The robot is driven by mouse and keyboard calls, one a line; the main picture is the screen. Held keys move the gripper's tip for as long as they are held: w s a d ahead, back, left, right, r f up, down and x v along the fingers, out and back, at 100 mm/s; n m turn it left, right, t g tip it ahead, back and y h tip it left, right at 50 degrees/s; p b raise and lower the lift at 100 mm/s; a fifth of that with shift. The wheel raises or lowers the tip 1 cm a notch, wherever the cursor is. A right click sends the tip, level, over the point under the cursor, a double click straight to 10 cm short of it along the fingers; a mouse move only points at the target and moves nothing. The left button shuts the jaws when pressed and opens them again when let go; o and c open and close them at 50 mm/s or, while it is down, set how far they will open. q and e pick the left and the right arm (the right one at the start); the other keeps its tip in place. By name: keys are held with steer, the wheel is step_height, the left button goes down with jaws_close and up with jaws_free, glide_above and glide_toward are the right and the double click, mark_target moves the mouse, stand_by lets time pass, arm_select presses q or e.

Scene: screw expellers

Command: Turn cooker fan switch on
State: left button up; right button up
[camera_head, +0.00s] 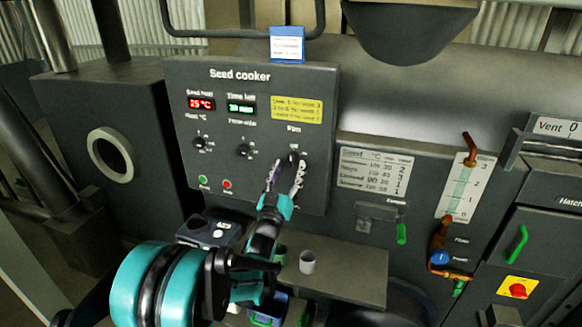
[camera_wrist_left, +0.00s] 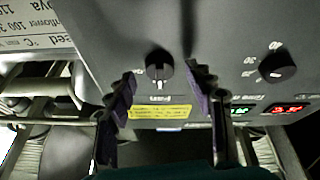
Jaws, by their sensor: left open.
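The grey seed cooker panel (camera_head: 250,85) faces me, with a small "Fan" label at its right. The fan switch (camera_head: 293,157) is a black round knob below that label, partly covered by my gripper in the head view. In the left wrist view, which is upside down, the knob (camera_wrist_left: 160,68) shows clearly, with a pale mark toward the label. My left gripper (camera_head: 286,177) is open in front of the panel. In the left wrist view its fingers (camera_wrist_left: 163,84) stand on either side of the knob, apart from it. Contact with the panel cannot be told. My right gripper is not in view.
Two other black knobs (camera_head: 243,150) (camera_head: 199,142) sit left of the fan switch, below red and green displays. Green and red buttons (camera_head: 227,184) are lower on the panel. A grey cup (camera_head: 307,261) stands on a shelf (camera_head: 350,276) below.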

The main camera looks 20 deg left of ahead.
arm_select(q)
steer(key=shift+x, duration=0.75)
steer(key=c, duration=1.2)
steer(key=shift+o, duration=0.2)
